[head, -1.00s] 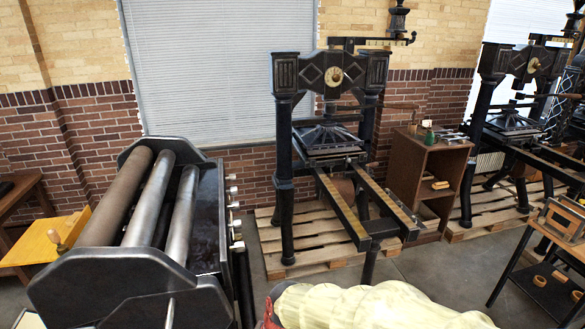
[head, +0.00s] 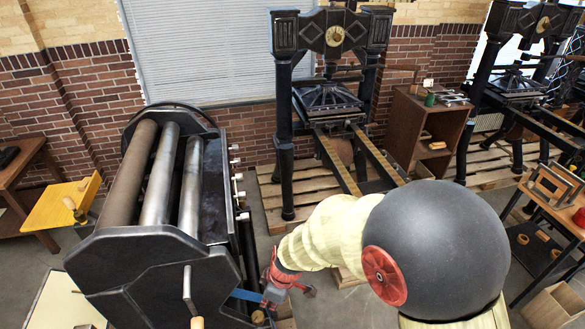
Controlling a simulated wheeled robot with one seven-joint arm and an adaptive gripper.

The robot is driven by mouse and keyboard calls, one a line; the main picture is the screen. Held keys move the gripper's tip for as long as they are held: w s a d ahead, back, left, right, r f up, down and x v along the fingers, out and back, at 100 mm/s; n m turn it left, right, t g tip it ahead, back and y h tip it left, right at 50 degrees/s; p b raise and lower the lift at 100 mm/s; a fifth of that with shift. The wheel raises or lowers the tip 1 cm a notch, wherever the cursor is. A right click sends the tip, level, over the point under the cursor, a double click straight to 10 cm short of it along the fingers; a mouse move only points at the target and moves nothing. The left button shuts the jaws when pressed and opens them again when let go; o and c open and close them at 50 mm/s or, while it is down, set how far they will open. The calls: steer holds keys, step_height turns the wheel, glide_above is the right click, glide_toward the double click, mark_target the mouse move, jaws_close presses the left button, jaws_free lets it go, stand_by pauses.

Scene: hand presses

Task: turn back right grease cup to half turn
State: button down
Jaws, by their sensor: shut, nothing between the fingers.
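The roller press (head: 160,265) with its dark end plates and long metal rollers stands at left in the head view. Several small light metal fittings (head: 239,180) stick out along its right side; I cannot tell which of them is the back right grease cup. My gripper (head: 262,298) is low at the press's front right side, small and partly lost against dark parts. It appears shut and empty. It is well in front of the fittings and apart from them. I cannot tell whether it touches the press.
A hand press (head: 284,130) stands on a pallet at the back middle, with a wooden cabinet (head: 432,140) beside it. A second hand press (head: 500,60) is at the far right. A yellow board (head: 58,207) is at left. Floor shows between the roller press and the pallet.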

steer(key=shift+s+d+b+x, duration=0.1)
steer(key=shift+d+b+x, duration=0.15)
steer(key=shift+b+x, duration=0.75)
steer(key=shift+s+d+b+x, duration=0.1)
steer(key=shift+d+b+x, duration=0.15)
steer(key=shift+b+x, duration=0.75)
steer(key=shift+s+d+b+x, duration=0.1)
steer(key=shift+d+b+x, duration=0.3)
steer(key=shift+x, duration=0.95)
steer(key=shift+a+f, duration=0.15)
steer(key=shift+s+f+b, duration=0.2)
steer(key=shift+s+b, duration=0.5)
steer(key=shift+b, duration=0.55)
steer(key=shift+s+a+b, duration=0.25)
steer(key=shift+s+b, duration=0.3)
steer(key=shift+b, duration=0.4)
steer(key=shift+d, duration=0.15)
steer(key=a+p+v, duration=0.1)
steer(key=p+v, duration=0.1)
steer(key=v, duration=0.4)
steer(key=shift+w+r, duration=0.25)
steer(key=shift+r, duration=0.05)
